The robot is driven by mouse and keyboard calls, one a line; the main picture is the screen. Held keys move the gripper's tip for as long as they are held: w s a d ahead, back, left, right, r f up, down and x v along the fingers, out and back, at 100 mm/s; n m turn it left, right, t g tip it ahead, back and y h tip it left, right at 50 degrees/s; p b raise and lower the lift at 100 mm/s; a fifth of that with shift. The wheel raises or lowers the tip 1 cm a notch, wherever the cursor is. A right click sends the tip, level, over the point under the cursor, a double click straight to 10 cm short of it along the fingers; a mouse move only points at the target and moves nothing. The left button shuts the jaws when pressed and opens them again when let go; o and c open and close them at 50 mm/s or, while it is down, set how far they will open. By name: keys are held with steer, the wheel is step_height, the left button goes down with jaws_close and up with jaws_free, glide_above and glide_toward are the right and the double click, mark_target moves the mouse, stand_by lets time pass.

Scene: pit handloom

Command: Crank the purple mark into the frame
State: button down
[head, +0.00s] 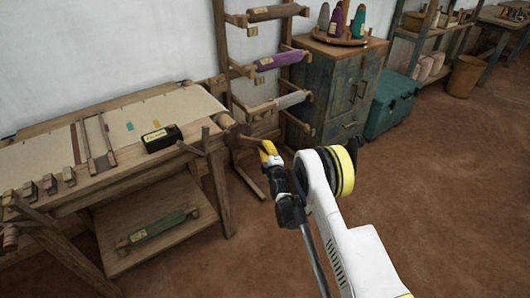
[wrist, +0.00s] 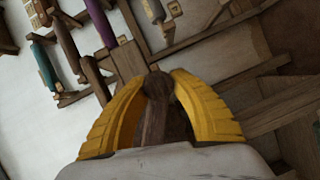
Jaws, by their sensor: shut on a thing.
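My gripper (head: 268,150) has yellow fingers and is at the right end of the loom (head: 110,165). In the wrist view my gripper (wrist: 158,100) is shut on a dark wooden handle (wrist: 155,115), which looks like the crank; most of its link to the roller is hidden. Cream cloth (head: 185,103) lies over the loom top, with a teal mark (head: 130,126) and a small orange mark near it. A narrow wooden frame (head: 95,145) lies across the cloth to the left of these marks. I cannot make out a purple mark on the cloth.
A black labelled box (head: 162,138) sits on the loom's right part. Behind stands a rack with a purple roll (head: 278,61). A green cabinet (head: 338,85) and a teal chest (head: 392,104) stand farther right. The brown floor at right is clear.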

steer(key=shift+w+d+r+n+t, duration=0.3)
steer(key=shift+r+n+t, duration=0.1)
steer(key=shift+r+n, duration=0.2)
steer(key=c, duration=1.1)
jaws_free()
steer(key=shift+o, duration=0.2)
step_height(320, 180, up, 10)
steer(key=shift+r, duration=0.1)
